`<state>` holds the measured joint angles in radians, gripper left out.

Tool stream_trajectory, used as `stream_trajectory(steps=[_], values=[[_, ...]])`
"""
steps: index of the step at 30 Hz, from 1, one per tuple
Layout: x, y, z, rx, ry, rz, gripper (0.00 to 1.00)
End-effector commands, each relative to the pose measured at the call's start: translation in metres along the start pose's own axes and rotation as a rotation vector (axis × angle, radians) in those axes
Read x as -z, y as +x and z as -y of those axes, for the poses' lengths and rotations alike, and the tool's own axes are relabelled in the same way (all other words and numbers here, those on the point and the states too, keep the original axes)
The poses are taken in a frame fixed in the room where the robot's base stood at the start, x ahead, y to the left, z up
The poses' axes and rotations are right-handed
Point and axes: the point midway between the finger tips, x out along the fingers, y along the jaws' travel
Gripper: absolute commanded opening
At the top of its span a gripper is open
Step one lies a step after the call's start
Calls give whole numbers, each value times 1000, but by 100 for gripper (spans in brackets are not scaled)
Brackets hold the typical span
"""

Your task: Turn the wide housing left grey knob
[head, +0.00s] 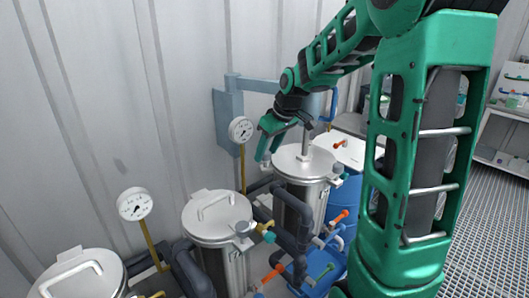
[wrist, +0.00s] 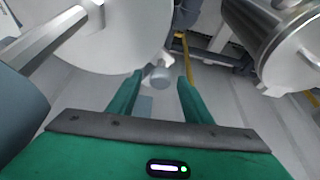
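The wide housing is a steel vessel with a round pale lid (head: 300,163), the farthest of the row in the head view. Its lid (wrist: 110,50) fills the upper left of the wrist view, with a bar handle on it. A small grey knob (wrist: 160,76) sits at the lid's edge in the wrist view. My gripper (wrist: 161,78) is open, with one fingertip on each side of the knob; I cannot tell whether they touch it. In the head view my gripper (head: 264,156) is at the lid's left side, and the left knob is hidden. Another grey knob (head: 337,169) shows at the lid's right.
Two more lidded vessels stand nearer, in the middle (head: 216,214) and at lower left (head: 82,277). Dial gauges (head: 240,130) rise on yellow stems between them and the wall. Dark pipes (head: 290,205) and valves with orange handles (head: 340,216) crowd the front right.

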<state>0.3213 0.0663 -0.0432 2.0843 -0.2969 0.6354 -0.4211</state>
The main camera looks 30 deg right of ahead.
Motion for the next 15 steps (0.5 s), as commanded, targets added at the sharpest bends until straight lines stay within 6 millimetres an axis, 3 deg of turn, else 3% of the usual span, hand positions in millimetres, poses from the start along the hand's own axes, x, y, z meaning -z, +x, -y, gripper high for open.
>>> stream_trajectory(steps=[9, 15], values=[[0, -2, 0, 0, 1, 0, 45], [1, -27, 0, -2, 1, -3, 45]])
